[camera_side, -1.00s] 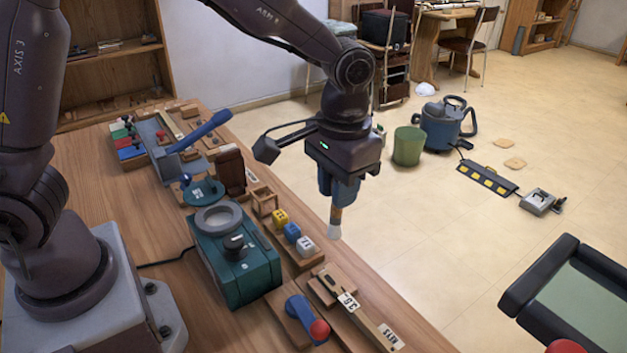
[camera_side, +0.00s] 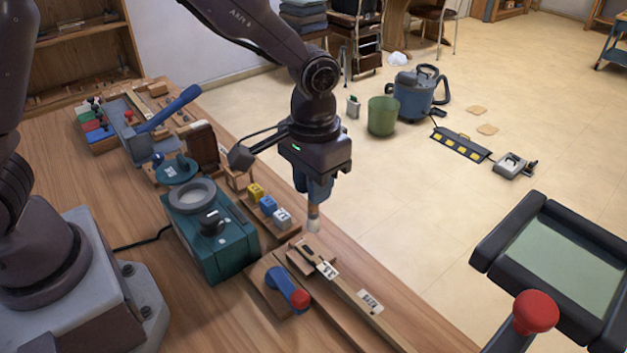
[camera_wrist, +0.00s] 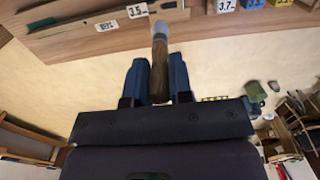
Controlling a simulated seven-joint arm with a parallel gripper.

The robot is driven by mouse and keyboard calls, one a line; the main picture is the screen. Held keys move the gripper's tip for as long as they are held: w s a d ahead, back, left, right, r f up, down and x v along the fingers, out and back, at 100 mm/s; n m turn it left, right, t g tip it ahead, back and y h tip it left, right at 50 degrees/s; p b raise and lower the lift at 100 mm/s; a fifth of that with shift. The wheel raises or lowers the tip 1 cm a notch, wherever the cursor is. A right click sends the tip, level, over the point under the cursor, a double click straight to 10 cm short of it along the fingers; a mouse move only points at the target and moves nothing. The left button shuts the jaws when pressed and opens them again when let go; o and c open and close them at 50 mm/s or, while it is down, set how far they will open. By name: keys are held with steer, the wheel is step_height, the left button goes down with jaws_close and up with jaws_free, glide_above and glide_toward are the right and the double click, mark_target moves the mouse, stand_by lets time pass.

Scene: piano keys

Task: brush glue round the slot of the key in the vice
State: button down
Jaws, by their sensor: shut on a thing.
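My gripper (camera_side: 316,192) is shut on a brush (camera_side: 313,212) with a wooden handle, pointing down with its pale bristles lowest. The brush also shows in the wrist view (camera_wrist: 159,65), between the blue fingers (camera_wrist: 155,80). A long pale wooden key (camera_side: 350,292) lies along the bench front, with a dark slot near its far end and paper labels. The vice (camera_side: 280,280) beside it has a blue lever with a red knob. The bristles are close above the key's far end; I cannot tell whether they touch. Glue on the bristles cannot be made out.
A teal unit (camera_side: 225,245) with a grey-ringed opening stands left of the key. Yellow, blue and white labelled blocks (camera_side: 268,205) sit on a strip behind it. A blue-handled lever tool (camera_side: 170,110) stands farther back.

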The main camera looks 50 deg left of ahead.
mark_target(314, 210)
steer(key=shift+r, duration=0.45)
steer(key=shift+f, duration=3.95)
steer(key=shift+a+f, duration=0.1)
steer(key=shift+a, duration=1.45)
steer(key=shift+d, duration=1.6)
steer(key=shift+a, duration=1.8)
step_height(314, 210, up, 8)
